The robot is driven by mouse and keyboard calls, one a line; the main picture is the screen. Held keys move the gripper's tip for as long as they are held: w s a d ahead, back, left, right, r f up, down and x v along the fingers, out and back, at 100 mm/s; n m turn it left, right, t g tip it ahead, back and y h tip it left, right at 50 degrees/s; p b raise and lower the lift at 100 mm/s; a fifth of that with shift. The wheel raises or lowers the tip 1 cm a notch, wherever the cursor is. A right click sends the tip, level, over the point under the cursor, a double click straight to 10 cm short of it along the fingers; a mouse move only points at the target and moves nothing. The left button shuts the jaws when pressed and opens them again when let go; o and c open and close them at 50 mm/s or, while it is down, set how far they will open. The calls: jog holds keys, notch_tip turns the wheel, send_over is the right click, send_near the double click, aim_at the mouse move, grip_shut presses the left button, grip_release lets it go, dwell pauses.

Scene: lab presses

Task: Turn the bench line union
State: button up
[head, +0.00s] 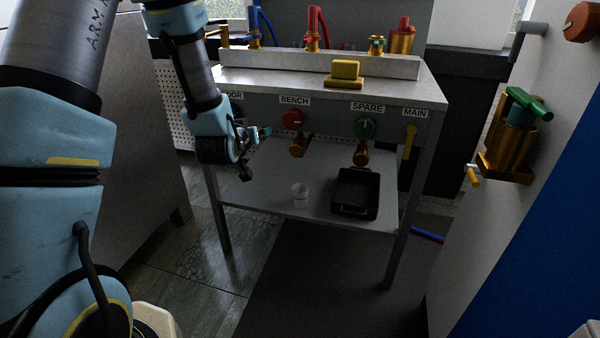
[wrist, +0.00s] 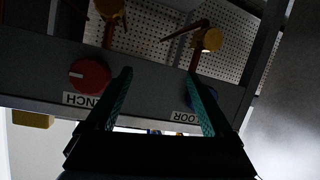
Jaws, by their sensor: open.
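The brass bench line union (head: 299,146) hangs under the red BENCH knob (head: 292,119) on the front panel. In the wrist view a brass fitting (wrist: 110,8) near the red knob (wrist: 90,75) looks like the same union, cut by the top edge. My gripper (head: 264,133) is left of the BENCH knob, in front of the panel, apart from the union. In the wrist view my gripper (wrist: 159,75) has its fingers spread, with nothing between them but panel behind.
A second brass fitting (wrist: 209,40) sits by the blue DOOR knob (wrist: 203,96). To the right are the green SPARE knob (head: 365,127), its fitting (head: 361,153) and the yellow MAIN handle (head: 410,142).

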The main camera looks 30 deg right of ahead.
aim_at(300, 145)
jog(key=s+d+f+t+h+b, duration=0.2)
jog(key=s+d+f+h+b, duration=0.2)
jog(key=d+f+b, duration=0.5)
jog(key=shift+m, duration=0.4)
jog(key=x, duration=0.3)
jog(key=b+x, duration=0.1)
jog(key=x, duration=0.6)
jog(key=shift+w+f+b, duration=0.25)
jog(key=shift+f+b, duration=0.1)
jog(key=shift+f, duration=0.05)
jog(key=shift+c, duration=0.4)
grip_shut()
jog(key=m, duration=0.4)
jog(key=shift+a+m, duration=0.1)
jog(key=shift+m, duration=0.2)
